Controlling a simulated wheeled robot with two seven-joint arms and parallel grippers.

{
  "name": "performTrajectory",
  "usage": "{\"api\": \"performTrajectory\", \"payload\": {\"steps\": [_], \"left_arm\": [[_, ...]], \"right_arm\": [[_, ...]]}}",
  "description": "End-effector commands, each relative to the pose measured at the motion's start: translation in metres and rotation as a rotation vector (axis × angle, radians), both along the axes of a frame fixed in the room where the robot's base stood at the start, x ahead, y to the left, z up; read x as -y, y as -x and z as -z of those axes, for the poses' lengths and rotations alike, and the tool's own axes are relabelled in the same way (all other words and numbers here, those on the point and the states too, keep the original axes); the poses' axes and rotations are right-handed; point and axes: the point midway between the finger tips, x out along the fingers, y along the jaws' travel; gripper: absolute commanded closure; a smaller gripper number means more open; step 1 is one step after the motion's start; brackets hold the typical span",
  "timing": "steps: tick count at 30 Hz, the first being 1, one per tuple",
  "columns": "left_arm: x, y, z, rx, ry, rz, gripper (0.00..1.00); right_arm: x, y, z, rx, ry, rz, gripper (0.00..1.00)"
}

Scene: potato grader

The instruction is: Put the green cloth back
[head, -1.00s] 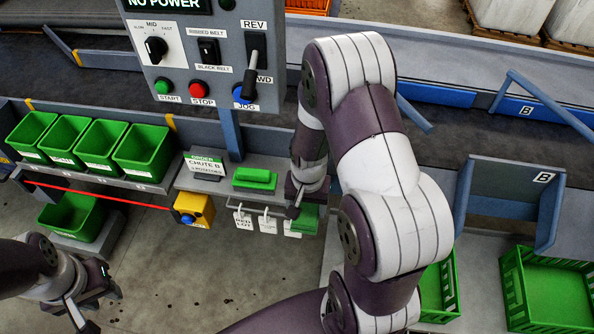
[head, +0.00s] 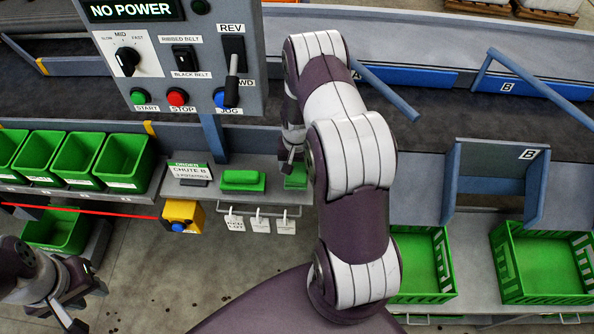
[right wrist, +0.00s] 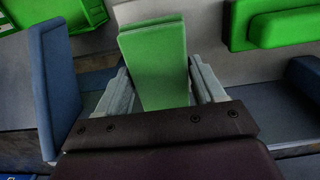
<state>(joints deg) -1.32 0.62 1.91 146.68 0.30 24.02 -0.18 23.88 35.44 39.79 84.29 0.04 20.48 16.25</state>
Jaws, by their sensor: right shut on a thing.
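The green cloth (head: 295,178) is at the right end of the small grey shelf (head: 205,195), partly hidden by my right arm. My right gripper (head: 291,166) is shut on it. In the right wrist view the cloth (right wrist: 155,65) is a flat folded green piece between the two grey fingers (right wrist: 160,85). I cannot tell whether it touches the shelf. A green block on a green base (head: 242,180) sits on the shelf to its left. My left gripper (head: 82,305) is empty at the lower left, its fingers apart.
A rail with white tags (head: 260,224) runs along the shelf front. An order card (head: 188,172) and yellow button box (head: 182,216) are to the left. Green bins (head: 85,158) stand further left, green crates (head: 540,262) at right. The control panel (head: 175,55) rises behind.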

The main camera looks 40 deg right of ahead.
Motion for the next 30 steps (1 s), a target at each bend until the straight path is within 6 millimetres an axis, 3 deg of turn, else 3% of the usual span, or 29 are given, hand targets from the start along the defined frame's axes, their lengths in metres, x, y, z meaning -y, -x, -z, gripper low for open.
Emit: {"api": "performTrajectory", "payload": {"steps": [9,20,21,23,30], "left_arm": [[0.0,0.0,-0.012,0.0,0.0,0.0,0.65],[0.0,0.0,-0.007,0.0,0.0,0.0,0.65],[0.0,0.0,-0.007,0.0,0.0,0.0,0.65],[0.0,0.0,-0.008,0.0,0.0,0.0,0.65],[0.0,0.0,-0.008,0.0,0.0,0.0,0.65]], "right_arm": [[0.004,-0.003,0.041,-0.001,-0.001,-0.001,0.56],[0.004,-0.004,0.049,0.0,0.0,-0.001,0.56],[0.004,-0.004,0.049,0.0,0.0,-0.001,0.28],[0.004,-0.003,0.047,0.0,0.0,-0.001,0.09],[0.004,-0.003,0.047,0.0,0.0,-0.001,0.06]]}}
